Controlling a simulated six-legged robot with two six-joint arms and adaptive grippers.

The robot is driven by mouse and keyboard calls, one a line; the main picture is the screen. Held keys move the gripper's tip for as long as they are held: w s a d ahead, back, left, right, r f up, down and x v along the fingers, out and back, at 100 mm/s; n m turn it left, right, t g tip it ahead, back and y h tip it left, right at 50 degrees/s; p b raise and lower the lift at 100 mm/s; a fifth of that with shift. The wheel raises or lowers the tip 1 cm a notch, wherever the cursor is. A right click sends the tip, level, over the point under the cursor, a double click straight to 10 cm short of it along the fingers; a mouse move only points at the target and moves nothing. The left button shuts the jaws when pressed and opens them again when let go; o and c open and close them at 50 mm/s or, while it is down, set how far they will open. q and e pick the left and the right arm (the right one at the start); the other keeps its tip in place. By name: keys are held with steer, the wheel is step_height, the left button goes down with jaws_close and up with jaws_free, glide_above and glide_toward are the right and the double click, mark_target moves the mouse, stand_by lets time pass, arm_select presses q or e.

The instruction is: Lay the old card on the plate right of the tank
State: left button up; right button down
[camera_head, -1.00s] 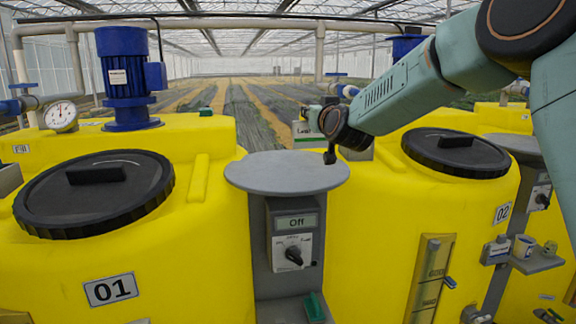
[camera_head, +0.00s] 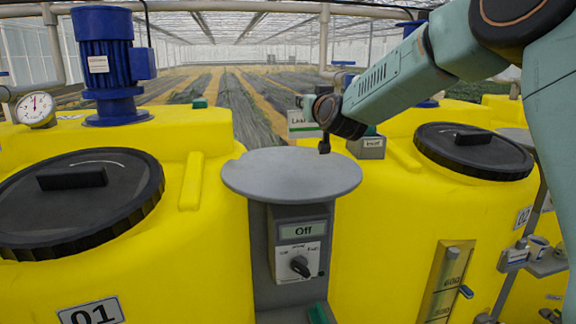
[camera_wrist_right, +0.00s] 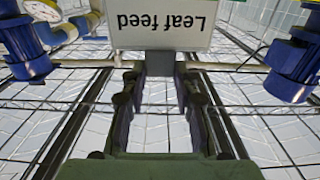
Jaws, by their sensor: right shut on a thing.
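My right gripper (camera_head: 318,108) is shut on a white card (camera_head: 303,131) with a green edge and holds it up beyond the round grey plate. In the right wrist view the card (camera_wrist_right: 160,32) reads "Leaf feed" upside down, between the fingertips (camera_wrist_right: 158,66). The grey plate (camera_head: 280,176) is bare and stands between yellow tank 01 (camera_head: 215,255) and yellow tank 02 (camera_head: 385,225). Another grey plate (camera_head: 524,137) shows partly at the right of tank 02, behind my arm. My left gripper is out of view.
A small grey holder (camera_head: 367,148) with a label stands behind the plate, near the card. A switch box reading "Off" (camera_head: 299,231) is below the plate. Black lids (camera_head: 75,215) (camera_head: 474,160) and a blue motor (camera_head: 106,60) rise from the tanks.

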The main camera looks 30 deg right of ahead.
mark_target(307, 137)
steer(key=f, duration=0.6)
steer(key=f+p, duration=0.1)
steer(key=f, duration=0.2)
steer(key=shift+s+d, duration=0.15)
steer(key=shift+d, duration=0.25)
steer(key=shift+s+f, duration=0.1)
steer(key=shift+f, duration=0.3)
steer(key=shift+a+r, duration=0.1)
steer(key=shift+a, duration=0.2)
steer(key=c, duration=1.5)
jaws_free()
steer(key=shift+f, duration=0.3)
steer(key=o, duration=0.5)
steer(key=shift+d, duration=0.2)
steer(key=shift+c, duration=0.2)
